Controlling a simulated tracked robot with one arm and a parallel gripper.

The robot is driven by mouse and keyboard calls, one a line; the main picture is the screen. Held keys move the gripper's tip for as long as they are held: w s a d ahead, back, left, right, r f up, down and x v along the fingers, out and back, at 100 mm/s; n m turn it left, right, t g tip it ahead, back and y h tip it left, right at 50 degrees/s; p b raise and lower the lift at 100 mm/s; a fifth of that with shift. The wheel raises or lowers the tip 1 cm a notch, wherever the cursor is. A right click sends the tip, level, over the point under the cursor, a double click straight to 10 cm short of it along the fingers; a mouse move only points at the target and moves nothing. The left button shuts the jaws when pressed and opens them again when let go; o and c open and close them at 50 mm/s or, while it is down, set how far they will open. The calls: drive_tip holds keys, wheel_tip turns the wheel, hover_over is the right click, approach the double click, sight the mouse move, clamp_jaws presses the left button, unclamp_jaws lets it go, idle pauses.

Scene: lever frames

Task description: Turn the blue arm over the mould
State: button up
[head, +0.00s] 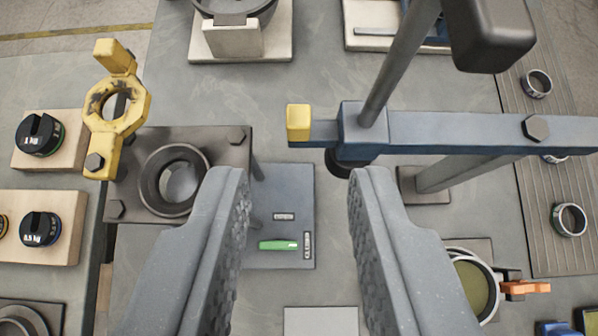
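The blue arm (450,132) is a long beam across the upper right, with a yellow block (298,122) at its left end. A bolt (537,127) sits near its right end, and a dark round piece (350,163) hangs under its left part. My gripper (300,178) is open and empty, its fingertips below the yellow block in the picture and apart from it. I cannot tell for sure which thing is the mould: a dark ring (150,190) on a bolted plate lies left, and a round cup with olive contents (472,290) lies lower right.
A grey post (400,60) with a dark block (488,35) rises from the blue arm. A yellow ring lever (112,120) stands upper left, near weights (40,135) on wooden blocks. A plate with a green strip (278,245) lies between my fingers. An orange handle (525,288) is lower right.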

approach(298, 117)
drive_tip(key=shift+g, duration=0.4)
drive_tip(key=shift+w+r+p+x, duration=0.1)
drive_tip(key=shift+p+x, duration=0.55)
drive_tip(key=shift+x, duration=1.9)
drive_tip(key=shift+w+r+p+x, duration=0.15)
drive_tip(key=shift+p+x, duration=0.5)
drive_tip(key=shift+x, duration=1.95)
clamp_jaws()
